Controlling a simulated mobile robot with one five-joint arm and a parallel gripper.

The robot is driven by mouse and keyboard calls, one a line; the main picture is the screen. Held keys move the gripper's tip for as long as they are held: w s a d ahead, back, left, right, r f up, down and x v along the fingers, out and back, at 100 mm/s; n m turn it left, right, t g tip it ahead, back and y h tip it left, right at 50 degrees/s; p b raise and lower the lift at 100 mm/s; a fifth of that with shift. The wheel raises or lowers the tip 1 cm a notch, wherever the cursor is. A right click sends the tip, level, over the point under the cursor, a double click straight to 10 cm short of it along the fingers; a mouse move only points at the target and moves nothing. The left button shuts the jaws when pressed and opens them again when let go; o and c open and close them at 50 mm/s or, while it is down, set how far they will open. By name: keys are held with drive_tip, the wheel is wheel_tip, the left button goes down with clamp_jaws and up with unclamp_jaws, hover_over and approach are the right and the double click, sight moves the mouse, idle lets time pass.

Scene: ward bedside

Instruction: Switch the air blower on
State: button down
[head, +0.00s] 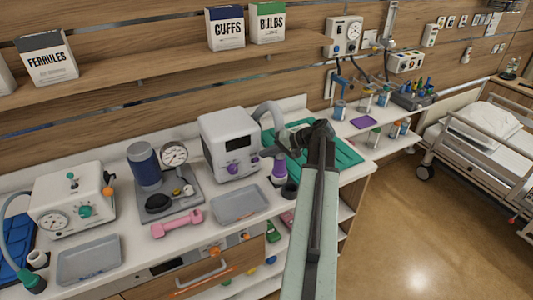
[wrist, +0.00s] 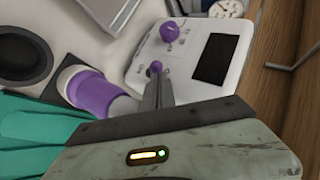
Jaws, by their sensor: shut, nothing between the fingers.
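The air blower (head: 215,138), as I take it, is a white box with a dark screen and a grey hose, standing mid-counter in the head view. In the head view my arm's dark end (head: 314,130) is right of the blower, hiding part of the green mat.
A purple nozzle (wrist: 98,92) and a black ring (wrist: 25,60) lie close left of my fingers. A green mat (head: 345,158) is right of the blower, a grey tray (head: 240,205) in front. A gauge stand (head: 183,190) and another white machine (head: 72,198) stand left.

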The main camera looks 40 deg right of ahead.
drive_tip(key=s+d+r+p, duration=0.6)
drive_tip(key=d+r+p, duration=0.1)
drive_tip(key=r+p, duration=0.1)
drive_tip(key=shift+s+d+r, duration=0.2)
drive_tip(key=shift+s+r, duration=0.1)
drive_tip(key=shift+s, duration=0.05)
